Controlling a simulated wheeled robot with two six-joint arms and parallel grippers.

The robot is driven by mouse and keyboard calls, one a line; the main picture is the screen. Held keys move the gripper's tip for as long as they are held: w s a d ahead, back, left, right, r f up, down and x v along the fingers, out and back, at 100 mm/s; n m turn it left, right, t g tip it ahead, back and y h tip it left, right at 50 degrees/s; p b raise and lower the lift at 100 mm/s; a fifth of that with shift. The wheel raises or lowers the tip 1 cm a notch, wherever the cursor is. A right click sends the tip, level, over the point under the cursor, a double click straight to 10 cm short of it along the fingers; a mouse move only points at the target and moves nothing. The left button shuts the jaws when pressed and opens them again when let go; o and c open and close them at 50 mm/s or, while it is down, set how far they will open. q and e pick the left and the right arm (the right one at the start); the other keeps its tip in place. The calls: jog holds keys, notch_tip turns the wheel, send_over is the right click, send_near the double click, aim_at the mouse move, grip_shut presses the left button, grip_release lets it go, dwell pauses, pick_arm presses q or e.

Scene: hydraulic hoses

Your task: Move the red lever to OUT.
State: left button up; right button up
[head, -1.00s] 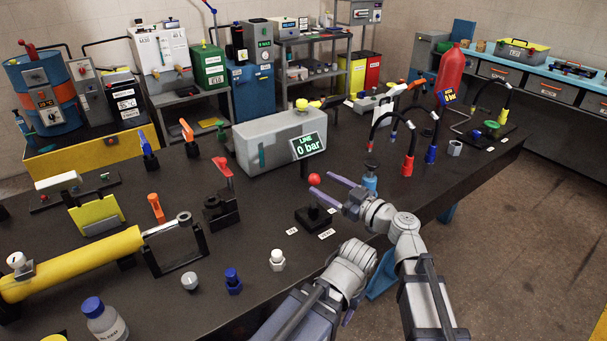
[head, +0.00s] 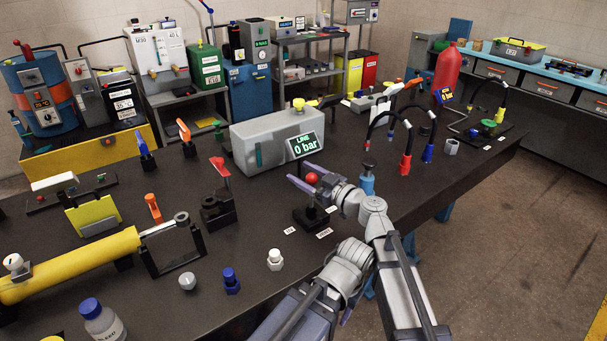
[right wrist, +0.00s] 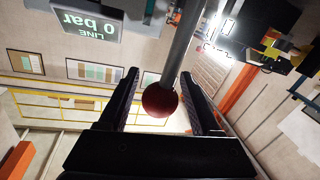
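The red lever is a red ball knob (head: 312,178) on a thin rod above a black base (head: 311,218), mid-table. Small white labels (head: 324,233) lie around the base; I cannot read them. My right gripper (head: 299,172) is open around the knob, its fingers pointing left. In the right wrist view, the red knob (right wrist: 160,101) and its grey rod (right wrist: 182,45) sit between the two open fingers, with gaps on both sides. My left arm is folded at the bottom centre; its gripper is mostly hidden, with one purple finger showing.
A grey box with a display (head: 304,145) reading "LINE 0 bar" stands just behind the lever. A red-handled black valve (head: 219,200) stands to the left. White (head: 275,260) and blue (head: 231,281) fittings lie in front. Black hoses (head: 393,118) with coloured ends stand at the right.

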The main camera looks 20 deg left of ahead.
grip_shut()
dwell(0.3)
dwell(0.9)
